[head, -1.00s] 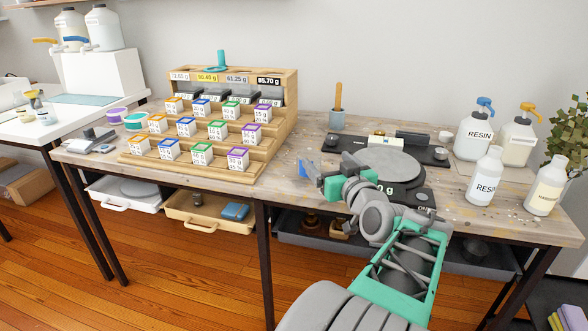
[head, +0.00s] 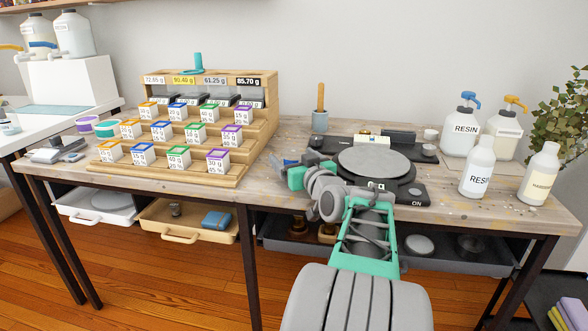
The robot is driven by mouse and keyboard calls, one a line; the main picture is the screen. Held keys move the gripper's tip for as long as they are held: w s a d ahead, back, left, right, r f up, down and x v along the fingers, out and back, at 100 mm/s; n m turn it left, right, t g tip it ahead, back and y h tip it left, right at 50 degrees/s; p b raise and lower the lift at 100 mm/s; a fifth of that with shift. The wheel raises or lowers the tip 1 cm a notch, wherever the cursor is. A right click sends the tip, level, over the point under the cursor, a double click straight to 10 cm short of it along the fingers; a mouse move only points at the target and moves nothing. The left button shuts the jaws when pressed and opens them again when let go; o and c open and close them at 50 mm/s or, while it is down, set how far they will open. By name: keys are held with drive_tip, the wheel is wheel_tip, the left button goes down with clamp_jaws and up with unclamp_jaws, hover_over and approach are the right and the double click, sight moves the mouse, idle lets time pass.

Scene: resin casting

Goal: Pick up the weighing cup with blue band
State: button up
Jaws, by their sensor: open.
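On the stepped wooden rack (head: 262,130) at the left stand several small white boxes with coloured tops. Some have blue tops, such as one in the middle row (head: 161,131) and one in the front row (head: 142,154). A small pale cup (head: 9,128), partly cut off at the left edge, stands on the white table; its band colour is hard to tell. My gripper (head: 280,162) is open and points left above the worktable, between rack and scale, apart from the boxes. My wrist partly hides it.
The black scale (head: 412,192) with a round grey plate stands right of my gripper. Resin and hardener bottles (head: 478,167) stand at the right. Open trays (head: 190,222) hang under the worktable (head: 270,195).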

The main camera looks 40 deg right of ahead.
drive_tip(key=shift+c, duration=0.4)
drive_tip(key=c, duration=1.4)
drive_tip(key=shift+o, duration=0.2)
